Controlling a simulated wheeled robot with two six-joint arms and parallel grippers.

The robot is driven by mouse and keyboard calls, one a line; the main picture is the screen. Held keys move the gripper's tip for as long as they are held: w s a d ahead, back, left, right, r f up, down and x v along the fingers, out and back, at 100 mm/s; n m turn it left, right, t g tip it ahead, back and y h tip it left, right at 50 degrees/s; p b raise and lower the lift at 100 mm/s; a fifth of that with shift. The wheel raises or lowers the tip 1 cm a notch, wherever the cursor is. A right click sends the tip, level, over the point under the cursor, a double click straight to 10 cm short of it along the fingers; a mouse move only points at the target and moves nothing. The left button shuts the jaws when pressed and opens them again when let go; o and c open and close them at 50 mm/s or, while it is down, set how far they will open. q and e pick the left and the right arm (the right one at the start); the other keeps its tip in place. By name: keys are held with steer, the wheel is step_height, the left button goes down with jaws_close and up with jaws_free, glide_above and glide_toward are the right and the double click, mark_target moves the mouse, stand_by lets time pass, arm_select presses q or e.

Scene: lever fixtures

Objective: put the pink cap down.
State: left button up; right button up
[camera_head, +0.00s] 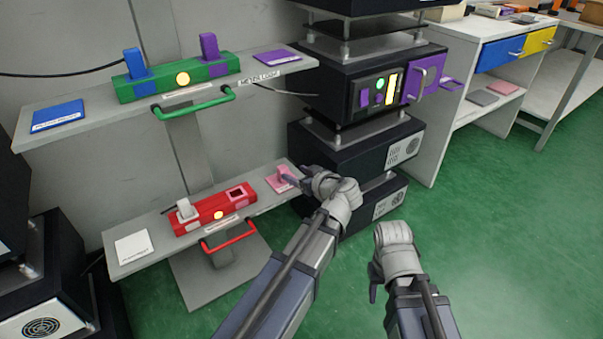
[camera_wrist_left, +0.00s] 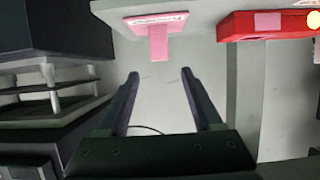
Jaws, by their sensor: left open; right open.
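The pink cap (camera_head: 283,172) stands on the pink pad (camera_head: 275,186) at the right end of the lower shelf. In the left wrist view, the cap (camera_wrist_left: 158,44) sticks out from the labelled pad (camera_wrist_left: 140,20), just beyond the fingertips. My left gripper (camera_head: 292,182) is open and empty close beside the cap. In the left wrist view its two fingers (camera_wrist_left: 158,75) stand apart, with a visible gap to the cap. My right gripper (camera_head: 376,284) points down over the floor, away from the shelf, and is open; its fingers are hardly visible.
The red fixture (camera_head: 212,212) on the lower shelf carries a white cap (camera_head: 186,209), a lit button and a pink socket (camera_head: 237,194). A red handle (camera_head: 228,241) juts out in front. The upper shelf holds a green fixture (camera_head: 170,83). Black equipment (camera_head: 345,148) stands close right.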

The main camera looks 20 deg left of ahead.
arm_select(q)
steer(key=s+d+f+m+g+h, duration=0.4)
steer(key=s+d+f+m, duration=0.2)
steer(key=s, duration=0.5)
steer(key=s+d+f+m+g+h, duration=0.4)
steer(key=s+d+f+m, duration=0.3)
steer(key=s+d, duration=0.4)
steer(key=shift+d+f+m+g+h, duration=0.15)
steer(key=shift+f+m+g+h, duration=0.15)
steer(key=shift+m+h, duration=0.4)
steer(key=shift+r, duration=0.1)
